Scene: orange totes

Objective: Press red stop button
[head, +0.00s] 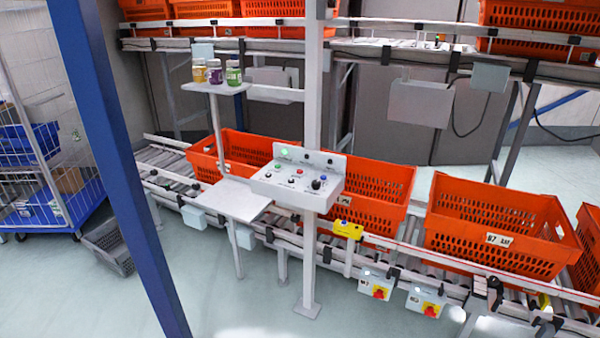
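A light grey control box (268,188) is mounted on a white post, in the middle of the head view. A small red button (299,171) sits on its sloped top, between a green button (278,167) and a blue one (323,178). Black knobs sit in front of them, and a green light (284,152) glows on the back plate. Whether the red button is pressed in is too small to tell. Red rotary switches on yellow plates also show on two grey boxes low on the conveyor (379,292) (431,310). My gripper is not in view.
Orange totes (495,235) stand on the roller conveyor behind the control box. A small grey shelf (233,200) is left of it, with jars (215,73) on a higher shelf. A blue post (118,165) crosses the left foreground. The front floor is largely clear.

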